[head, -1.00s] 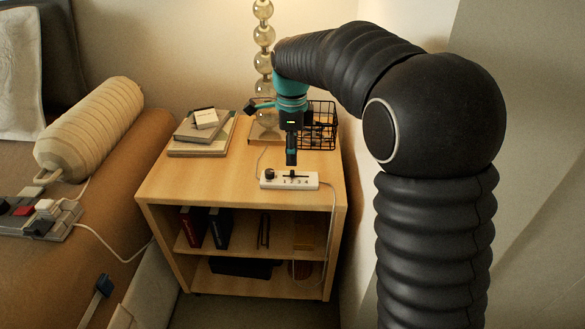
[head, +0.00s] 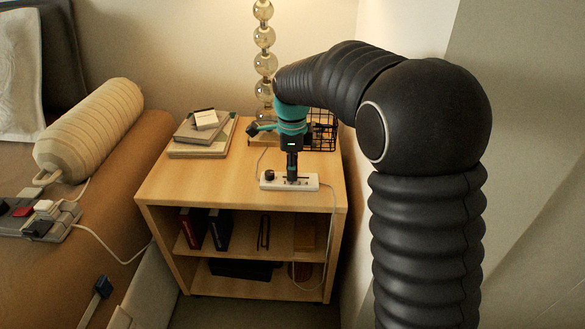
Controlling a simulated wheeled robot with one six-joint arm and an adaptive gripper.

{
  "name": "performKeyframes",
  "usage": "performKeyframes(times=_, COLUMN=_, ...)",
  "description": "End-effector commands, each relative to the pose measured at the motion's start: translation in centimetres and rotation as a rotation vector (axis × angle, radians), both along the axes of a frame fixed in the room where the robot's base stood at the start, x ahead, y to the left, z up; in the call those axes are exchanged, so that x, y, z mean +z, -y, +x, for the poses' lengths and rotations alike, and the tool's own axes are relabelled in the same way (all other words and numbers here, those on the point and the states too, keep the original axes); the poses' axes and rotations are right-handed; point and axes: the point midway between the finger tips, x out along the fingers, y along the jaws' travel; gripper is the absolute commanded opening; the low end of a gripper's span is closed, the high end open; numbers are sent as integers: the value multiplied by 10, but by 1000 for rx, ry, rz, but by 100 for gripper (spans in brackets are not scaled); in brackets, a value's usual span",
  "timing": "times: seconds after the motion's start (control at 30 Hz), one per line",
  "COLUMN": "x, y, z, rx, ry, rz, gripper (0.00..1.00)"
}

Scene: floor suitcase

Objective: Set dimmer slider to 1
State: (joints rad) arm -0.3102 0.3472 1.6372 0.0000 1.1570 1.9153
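The dimmer (head: 310,182) is a small white strip lying on top of the wooden nightstand, near its front right. A black round knob (head: 269,174) stands on its left end. The slider runs along the middle of the strip; its handle is hidden behind my fingertips. My gripper (head: 292,178) points straight down with its tips at the middle of the strip, at or very near the slider. The fingers look close together, but whether they are shut on the slider handle is too small to tell.
The nightstand top (head: 190,183) is clear left of the dimmer. Stacked books (head: 203,140) lie at the back left. A black wire basket (head: 322,130) and a lamp with glass balls (head: 264,60) stand behind my gripper. A cord hangs down the nightstand's right front.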

Motion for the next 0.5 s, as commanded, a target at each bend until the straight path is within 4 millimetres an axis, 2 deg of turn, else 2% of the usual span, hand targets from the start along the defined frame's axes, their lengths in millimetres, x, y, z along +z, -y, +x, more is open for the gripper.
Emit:
performKeyframes(times=0.17, x=0, y=-1, z=0, rx=0, ry=0, rz=0, gripper=0)
performKeyframes(times=0.37, x=2, y=-21, z=0, rx=3, ry=-2, rz=-1, gripper=0)
performKeyframes(times=0.5, x=0, y=-24, z=0, rx=1, ry=-1, rz=1, gripper=0)
